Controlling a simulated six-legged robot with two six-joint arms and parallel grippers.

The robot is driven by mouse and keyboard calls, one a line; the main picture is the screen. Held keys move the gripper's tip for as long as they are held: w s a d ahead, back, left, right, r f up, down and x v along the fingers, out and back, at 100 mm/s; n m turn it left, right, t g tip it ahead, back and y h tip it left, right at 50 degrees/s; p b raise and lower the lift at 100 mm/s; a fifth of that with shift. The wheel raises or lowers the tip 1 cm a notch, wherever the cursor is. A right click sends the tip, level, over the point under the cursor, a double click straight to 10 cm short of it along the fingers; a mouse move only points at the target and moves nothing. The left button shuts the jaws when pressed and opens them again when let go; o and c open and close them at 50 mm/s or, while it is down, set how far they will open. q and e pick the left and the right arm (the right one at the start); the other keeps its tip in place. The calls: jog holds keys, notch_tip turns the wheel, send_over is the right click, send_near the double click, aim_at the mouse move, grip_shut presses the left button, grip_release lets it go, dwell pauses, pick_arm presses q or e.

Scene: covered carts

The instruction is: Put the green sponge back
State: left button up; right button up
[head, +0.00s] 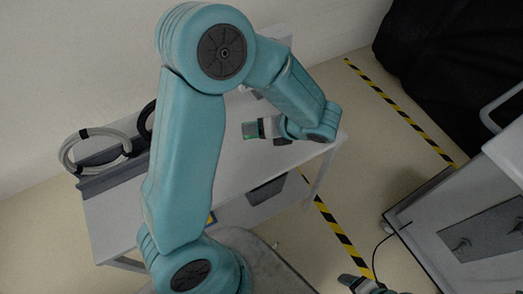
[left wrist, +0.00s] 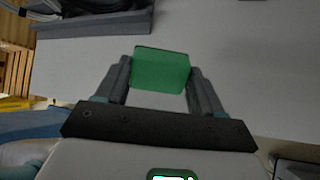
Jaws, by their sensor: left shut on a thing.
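The green sponge (left wrist: 161,70) is a green block between the two fingertips of my left gripper (left wrist: 160,76) in the left wrist view. The gripper is shut on it, one finger at each side. In the head view a small part of the sponge (head: 249,131) shows at the tip of my left gripper (head: 262,128), over the white table (head: 215,165). I cannot tell the gap between sponge and tabletop. My right gripper (head: 358,284) shows only partly at the bottom edge of the head view, away from the table; its opening is unclear.
Coiled cable (head: 70,157) and a grey rail (head: 105,178) lie at the table's left end. My left arm hides much of the table. A grey cart (head: 480,235) stands at the right, with a black cover (head: 440,60) behind. Yellow-black tape (head: 335,228) marks the floor.

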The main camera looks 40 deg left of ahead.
pick_arm(q)
jog(key=shift+s+a+r+n+h, duration=0.15)
jog(key=shift+s+n+h, duration=0.1)
jog(key=shift+h, duration=0.25)
jog(key=shift+s+a+r+n+h, duration=0.1)
jog(key=shift+s+r+n+h, duration=0.1)
jog(key=shift+h, duration=0.3)
jog(key=h, duration=0.1)
jog(key=r+h, duration=0.1)
jog(key=h, duration=0.1)
jog(key=shift+s+a+r+n, duration=0.2)
jog(key=shift+a+r+n, duration=0.05)
jog(key=shift+a, duration=0.05)
jog(key=w+r+h, duration=0.1)
jog(key=r, duration=0.1)
jog(key=w+r+h, duration=0.1)
jog(key=w+r+t+h+b, duration=0.1)
jog(key=r+h, duration=0.1)
jog(key=shift+a+r+n, duration=0.3)
jog(key=shift+a, duration=0.2)
notch_tip(320, 180, down, 20)
jog(key=shift+w+r, duration=0.1)
jog(key=shift+r, duration=0.05)
jog(key=o, duration=1.2)
jog(key=shift+o, duration=0.2)
jog(key=shift+r, duration=0.1)
